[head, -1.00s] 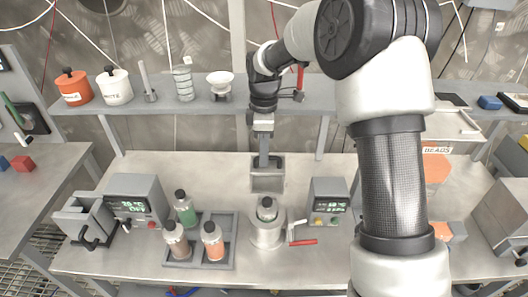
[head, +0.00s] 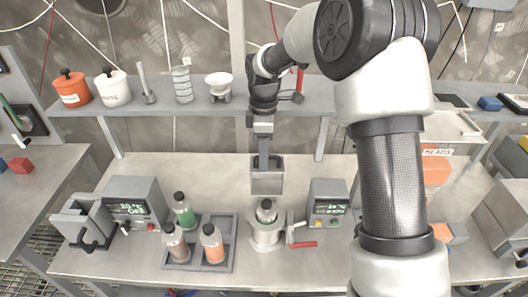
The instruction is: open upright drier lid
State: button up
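No part is clearly marked as the upright drier or its lid, so I cannot tell which device it is. A grey box with a lit display (head: 135,203) stands at the left of the bench, with an open-topped grey holder with a dark handle (head: 82,222) beside it. A round metal holder (head: 267,237) with a green-labelled bottle (head: 266,211) stands at centre front. My gripper (head: 264,165) points straight down at a small open grey square container (head: 267,182) behind it. Its fingers are seen edge-on, so their opening and any contact with the container cannot be told.
A grey tray (head: 228,262) with several bottles lies left of the round holder. A small display box (head: 328,203) and a red-handled lever (head: 302,245) stand to the right. The shelf (head: 205,104) behind carries jars. My arm covers part of the right side.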

notch_tip(320, 180, up, 17)
jog(key=w, duration=0.1)
jog(key=shift+w+r, duration=0.15)
dwell(0.4)
jog(key=s+d+r+m+t, duration=0.2)
jog(key=s+d+r+m, duration=0.15)
jog(key=s, duration=0.25)
jog(key=s+d+r+m+t, duration=0.1)
jog(key=s+d+r+m, duration=0.25)
jog(key=s, duration=0.25)
jog(key=s+d+f+m+t, duration=0.1)
jog(key=s+d+f+m, duration=0.2)
jog(key=s+m, duration=0.2)
jog(key=s+d+f+m+t, duration=0.2)
jog(key=s+m, duration=0.3)
jog(key=s, duration=0.5)
jog(key=shift+d+f+m+t, duration=0.3)
jog(key=shift+d+f, duration=0.15)
jog(key=shift+d, duration=0.05)
